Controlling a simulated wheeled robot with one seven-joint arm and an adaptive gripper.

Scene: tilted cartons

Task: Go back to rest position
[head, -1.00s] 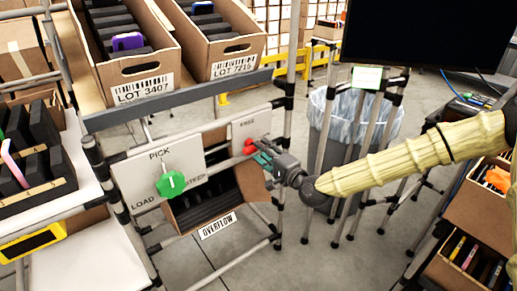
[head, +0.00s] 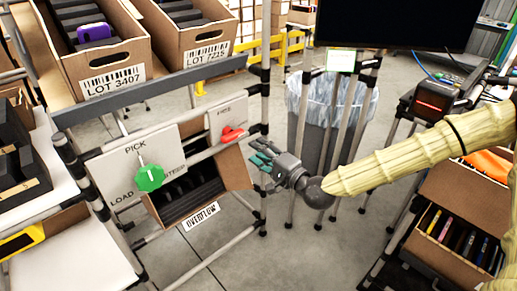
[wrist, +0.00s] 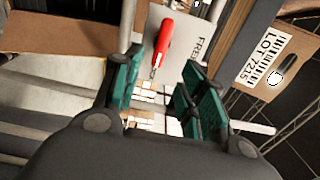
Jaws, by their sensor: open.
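My gripper (head: 262,160) is at the middle of the head view, to the right of a white panel with a red handle (head: 231,134). The gripper is open and empty, apart from the handle. In the wrist view, its green-padded fingers (wrist: 155,90) are spread, and the red handle (wrist: 163,45) shows beyond them on the panel labelled FREE. My arm, in a ribbed yellow cover, reaches in from the right of the head view.
Tilted cartons LOT 3407 (head: 128,74) and LOT 7215 (head: 221,47) sit above. A lined bin (head: 338,112) stands behind. Another carton (head: 443,197) is at right.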

